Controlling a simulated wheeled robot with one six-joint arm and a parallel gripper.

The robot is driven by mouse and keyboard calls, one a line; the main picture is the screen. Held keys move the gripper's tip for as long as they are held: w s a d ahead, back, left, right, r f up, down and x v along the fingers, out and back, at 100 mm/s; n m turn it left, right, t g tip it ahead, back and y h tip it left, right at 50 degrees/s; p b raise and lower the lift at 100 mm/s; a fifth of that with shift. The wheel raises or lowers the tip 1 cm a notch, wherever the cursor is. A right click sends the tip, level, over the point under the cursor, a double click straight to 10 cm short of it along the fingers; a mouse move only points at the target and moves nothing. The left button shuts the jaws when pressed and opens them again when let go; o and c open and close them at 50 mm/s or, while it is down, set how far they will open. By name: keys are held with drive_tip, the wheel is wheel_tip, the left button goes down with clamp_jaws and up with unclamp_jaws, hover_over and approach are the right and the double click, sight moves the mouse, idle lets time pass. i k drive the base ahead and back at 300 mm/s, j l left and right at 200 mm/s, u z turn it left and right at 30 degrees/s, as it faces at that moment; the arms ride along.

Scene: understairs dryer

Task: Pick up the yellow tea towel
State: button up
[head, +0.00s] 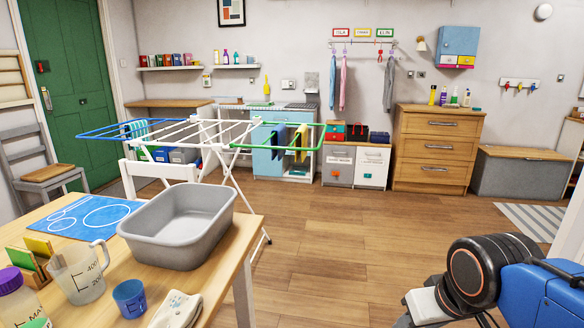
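A yellow cloth (301,142), which looks like the yellow tea towel, hangs over the green-ended right part of the drying rack (205,133). A dark blue cloth (280,140) hangs just left of it. The rack stands on the floor behind the table, with its blue-ended side at the left. Parts of my arm show at the lower right, far from the cloth. I cannot make out my gripper's fingers there.
A wooden table (228,265) at the front left holds a grey basin (180,228), a jug (77,273) and a blue cup (130,298). A chair (157,170) stands behind it. The wooden floor (350,245) is clear. A chest of drawers (433,150) stands at the back.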

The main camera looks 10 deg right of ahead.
sight(303, 129)
drive_tip(key=i+j, duration=0.15)
drive_tip(key=i, duration=0.25)
drive_tip(key=i+j+z, duration=0.1)
drive_tip(key=i, duration=0.3)
drive_tip(key=i+l, duration=0.2)
drive_tip(key=l, duration=0.2)
drive_tip(key=i+l, duration=0.2)
drive_tip(key=l, duration=0.15)
drive_tip(key=i+l+u, duration=0.15)
drive_tip(key=l, duration=0.35)
drive_tip(key=i+l+u, duration=0.2)
drive_tip(key=l, duration=0.25)
drive_tip(key=i+l+u, duration=0.15)
drive_tip(key=l, duration=0.4)
drive_tip(key=l+u, duration=0.15)
drive_tip(key=l, duration=0.35)
drive_tip(key=i, duration=0.05)
